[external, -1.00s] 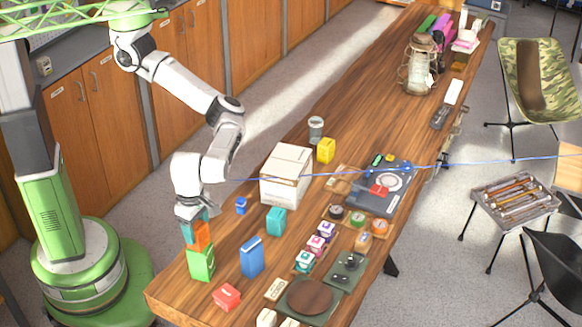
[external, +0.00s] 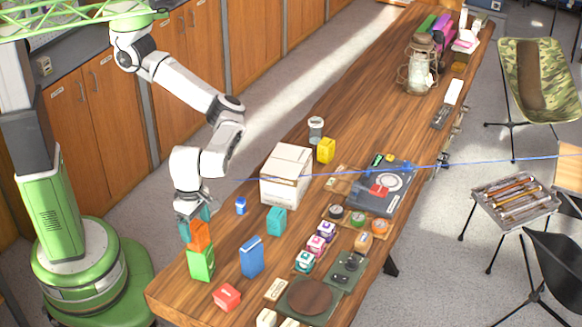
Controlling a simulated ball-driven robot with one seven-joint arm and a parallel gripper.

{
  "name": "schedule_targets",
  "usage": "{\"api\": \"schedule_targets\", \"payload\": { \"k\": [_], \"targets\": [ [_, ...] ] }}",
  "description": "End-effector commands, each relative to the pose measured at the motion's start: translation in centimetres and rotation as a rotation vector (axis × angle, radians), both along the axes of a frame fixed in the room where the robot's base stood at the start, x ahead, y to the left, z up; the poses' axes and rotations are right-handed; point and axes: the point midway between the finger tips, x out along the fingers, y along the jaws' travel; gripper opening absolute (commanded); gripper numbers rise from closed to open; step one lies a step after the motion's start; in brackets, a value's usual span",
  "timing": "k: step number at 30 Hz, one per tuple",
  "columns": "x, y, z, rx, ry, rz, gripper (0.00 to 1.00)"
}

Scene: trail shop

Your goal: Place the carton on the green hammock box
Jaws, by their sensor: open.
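The green hammock box (external: 201,264) stands upright near the left edge of the wooden table. The orange carton (external: 200,236) sits on top of it, looking slightly turned relative to the box. My gripper (external: 196,224) points down just over the carton and is open. Its teal fingers show on either side of the carton's upper part. The carton's top is partly hidden by the gripper, and I cannot tell whether a finger still touches it.
A small blue can (external: 240,206) and a large white carton (external: 286,176) stand farther back. Bare table (external: 180,290) lies in front of the green box.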

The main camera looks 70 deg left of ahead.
Motion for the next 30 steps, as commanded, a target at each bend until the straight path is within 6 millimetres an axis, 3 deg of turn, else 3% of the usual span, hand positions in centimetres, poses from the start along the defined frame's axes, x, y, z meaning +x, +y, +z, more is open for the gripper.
{"api": "schedule_targets", "payload": {
  "k": [9,15,30],
  "targets": [
    [0.0,-0.1,6.5,-0.005,-0.002,0.0,0.85],
    [0.0,-0.1,9.3,-0.002,-0.002,0.001,0.85],
    [0.0,0.0,10.3,-0.001,-0.001,0.001,0.85]
  ]
}}
